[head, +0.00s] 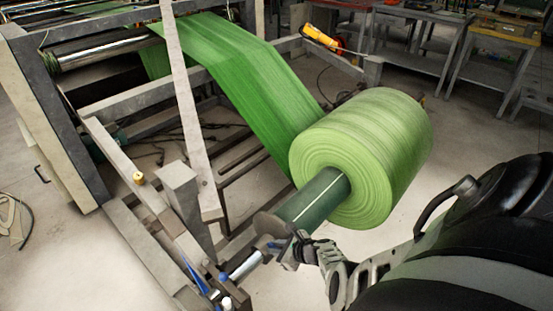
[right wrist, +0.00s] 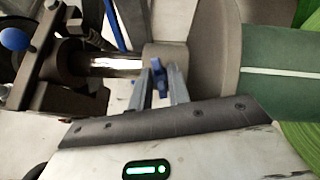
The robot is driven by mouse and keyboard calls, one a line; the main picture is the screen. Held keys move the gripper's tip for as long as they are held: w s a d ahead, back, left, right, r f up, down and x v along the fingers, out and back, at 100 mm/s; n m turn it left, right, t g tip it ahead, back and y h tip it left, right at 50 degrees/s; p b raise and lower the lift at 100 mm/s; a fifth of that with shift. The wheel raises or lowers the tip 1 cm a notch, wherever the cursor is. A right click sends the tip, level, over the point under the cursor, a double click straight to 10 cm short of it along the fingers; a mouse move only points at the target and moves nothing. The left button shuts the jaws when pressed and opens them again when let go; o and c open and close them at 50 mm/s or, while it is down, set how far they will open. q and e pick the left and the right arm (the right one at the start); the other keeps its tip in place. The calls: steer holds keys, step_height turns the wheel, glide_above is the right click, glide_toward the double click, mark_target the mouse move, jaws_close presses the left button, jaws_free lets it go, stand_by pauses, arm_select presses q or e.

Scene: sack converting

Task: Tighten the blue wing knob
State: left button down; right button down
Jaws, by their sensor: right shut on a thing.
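The blue wing knob (right wrist: 157,76) shows in the right wrist view, on a grey collar (right wrist: 165,54) around the shaft, beside the round flange (right wrist: 214,62). My right gripper (right wrist: 159,80) has its two fingers on either side of the knob and is shut on it. In the head view my right gripper (head: 288,250) is at the near end of the roll's shaft (head: 245,266), by the flange (head: 271,226). My left gripper is not in view.
A big green roll (head: 345,170) on a dark green core (head: 313,200) feeds a green web (head: 245,75) up into the machine. Grey frame beams (head: 190,110) stand left of the shaft. A blue round knob (right wrist: 15,39) sits on the bracket in the right wrist view. Workbenches (head: 415,40) stand behind.

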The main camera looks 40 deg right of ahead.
steer(key=c, duration=1.3)
jaws_free()
steer(key=shift+c, duration=0.2)
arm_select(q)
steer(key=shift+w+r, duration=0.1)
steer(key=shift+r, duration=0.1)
